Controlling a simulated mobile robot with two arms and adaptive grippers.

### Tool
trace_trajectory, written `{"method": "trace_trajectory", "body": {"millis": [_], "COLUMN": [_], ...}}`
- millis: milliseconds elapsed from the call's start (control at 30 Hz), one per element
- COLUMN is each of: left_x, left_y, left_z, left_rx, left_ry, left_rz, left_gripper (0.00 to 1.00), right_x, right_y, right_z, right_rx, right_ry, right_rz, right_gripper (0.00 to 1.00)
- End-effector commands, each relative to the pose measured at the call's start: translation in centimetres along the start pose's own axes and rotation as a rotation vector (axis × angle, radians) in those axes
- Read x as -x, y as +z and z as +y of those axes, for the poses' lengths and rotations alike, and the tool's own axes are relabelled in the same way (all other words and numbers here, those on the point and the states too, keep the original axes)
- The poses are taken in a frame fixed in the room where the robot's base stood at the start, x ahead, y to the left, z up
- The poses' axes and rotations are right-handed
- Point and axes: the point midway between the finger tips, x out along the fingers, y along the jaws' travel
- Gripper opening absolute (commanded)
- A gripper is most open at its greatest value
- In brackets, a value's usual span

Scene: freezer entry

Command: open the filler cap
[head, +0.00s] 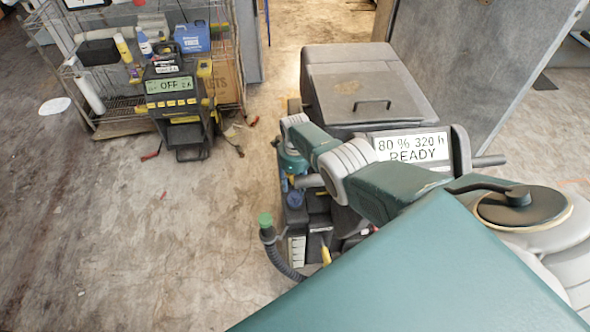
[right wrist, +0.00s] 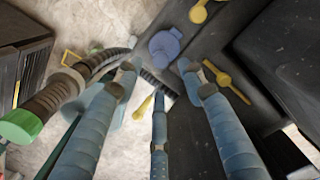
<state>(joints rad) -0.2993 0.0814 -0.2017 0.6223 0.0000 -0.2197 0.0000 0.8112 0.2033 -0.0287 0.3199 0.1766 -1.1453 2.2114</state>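The filler cap appears to be the blue round cap (right wrist: 165,47) on the dark machine in the right wrist view; a blue cap (head: 294,198) also shows low on the machine's near side in the head view. My right gripper (right wrist: 158,74) has its fingers spread, with nothing between them. The blue cap lies just beyond the fingertips, slightly above the middle of the wrist view, and I see no clear contact. In the head view my right arm reaches across to the machine, and its fingers are hard to make out. My left gripper is not in view.
A hose with a green end (head: 265,220) stands beside the cap. Yellow parts (right wrist: 225,78) sit near the fingers. The machine (head: 365,90) has a display reading "80 % 320 h READY". A charger (head: 178,100) reading OFF stands before a wire rack. Floor at left is mostly clear.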

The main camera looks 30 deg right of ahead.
Motion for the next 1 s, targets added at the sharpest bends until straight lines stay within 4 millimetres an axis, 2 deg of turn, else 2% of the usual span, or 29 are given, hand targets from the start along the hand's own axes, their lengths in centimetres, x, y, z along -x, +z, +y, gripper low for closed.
{"method": "trace_trajectory", "body": {"millis": [33, 300, 467, 767, 967, 1000], "left_x": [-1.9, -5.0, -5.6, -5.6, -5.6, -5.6], "left_y": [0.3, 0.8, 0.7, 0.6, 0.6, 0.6], "left_z": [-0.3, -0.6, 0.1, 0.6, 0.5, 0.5], "left_rx": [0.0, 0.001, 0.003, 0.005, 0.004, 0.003], "left_ry": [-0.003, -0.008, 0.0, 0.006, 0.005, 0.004], "left_rz": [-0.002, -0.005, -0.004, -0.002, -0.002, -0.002], "left_gripper": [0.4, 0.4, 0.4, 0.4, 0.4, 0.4], "right_x": [-2.0, -5.4, -6.1, -6.0, -6.0, -6.0], "right_y": [0.0, 0.0, 0.0, 0.0, 0.0, 0.0], "right_z": [0.0, -0.1, 0.0, 0.0, 0.0, 0.0], "right_rx": [0.0, 0.001, 0.001, 0.001, 0.001, 0.001], "right_ry": [0.001, -0.001, 0.0, 0.0, 0.0, 0.0], "right_rz": [0.001, 0.0, 0.0, -0.001, -0.001, -0.001], "right_gripper": [0.4, 0.4, 0.4, 0.4, 0.02, 0.0]}}
